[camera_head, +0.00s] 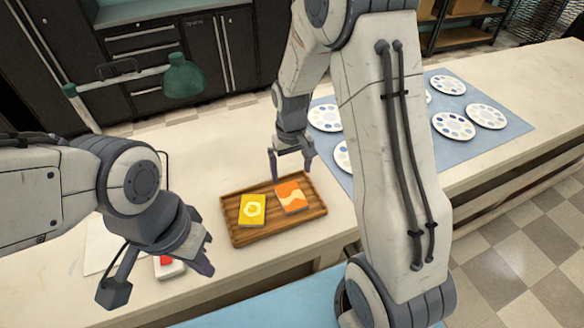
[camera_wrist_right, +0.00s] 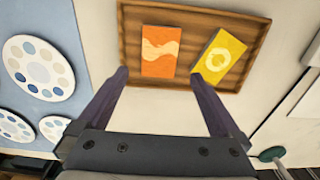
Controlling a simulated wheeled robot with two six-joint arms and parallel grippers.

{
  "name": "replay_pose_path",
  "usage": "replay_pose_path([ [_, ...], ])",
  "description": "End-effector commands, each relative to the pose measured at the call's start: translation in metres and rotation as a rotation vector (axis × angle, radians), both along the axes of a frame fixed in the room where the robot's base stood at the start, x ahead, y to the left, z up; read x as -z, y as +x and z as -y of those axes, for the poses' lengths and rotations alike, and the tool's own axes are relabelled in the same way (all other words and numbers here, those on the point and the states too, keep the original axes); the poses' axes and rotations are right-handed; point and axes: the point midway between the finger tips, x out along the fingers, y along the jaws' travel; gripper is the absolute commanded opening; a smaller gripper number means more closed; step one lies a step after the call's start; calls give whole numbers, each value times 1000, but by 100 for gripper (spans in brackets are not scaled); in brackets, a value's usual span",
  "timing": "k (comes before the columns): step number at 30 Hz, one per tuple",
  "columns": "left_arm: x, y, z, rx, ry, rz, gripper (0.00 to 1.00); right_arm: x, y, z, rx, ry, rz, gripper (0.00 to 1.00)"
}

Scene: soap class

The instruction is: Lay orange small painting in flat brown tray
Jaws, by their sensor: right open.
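The orange small painting (camera_head: 291,197) with a pale wavy band lies flat in the right half of the flat brown tray (camera_head: 280,229). A yellow painting (camera_head: 252,210) with a pale ring lies beside it on the left. My right gripper (camera_head: 291,165) is open and empty just above the tray's back edge. In the right wrist view its fingers (camera_wrist_right: 165,90) are spread, with the orange painting (camera_wrist_right: 159,52) beyond them and apart from them. My left gripper (camera_head: 155,280) hangs at the left, near a red and white object (camera_head: 168,266); its jaw state is unclear.
A blue mat (camera_head: 507,128) with several white palettes lies right of the tray, partly behind my right arm. A green lamp (camera_head: 184,78) stands at the back left. A white sheet (camera_head: 97,243) lies at the left.

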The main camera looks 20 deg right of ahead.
Motion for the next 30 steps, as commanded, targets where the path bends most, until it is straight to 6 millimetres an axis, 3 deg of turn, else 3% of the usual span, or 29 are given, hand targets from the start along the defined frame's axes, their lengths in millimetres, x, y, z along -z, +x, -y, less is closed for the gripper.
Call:
replay_pose_path([
  [5, 4, 0, 0, 0, 0, 0, 0, -17, -1, -3, -8, 1, 2, 100],
  [8, 4, 0, 0, 0, 0, 0, 0, -35, -13, -25, -56, 5, 11, 100],
  [11, 4, 0, 0, 0, 0, 0, 0, -63, -44, -65, -153, 17, 21, 100],
  [15, 4, 0, 0, 0, 0, 0, 0, -100, -113, -116, -325, 41, 31, 100],
  [18, 4, 0, 0, 0, 0, 0, 0, -115, -163, -134, -438, 59, 33, 100],
  [21, 4, 0, 0, 0, 0, 0, 0, -123, -203, -141, -522, 75, 31, 100],
  [24, 4, 0, 0, 0, 0, 0, 0, -126, -226, -141, -576, 84, 29, 100],
  [30, 4, 0, 0, 0, 0, 0, 0, -126, -238, -139, -602, 87, 26, 100],
])
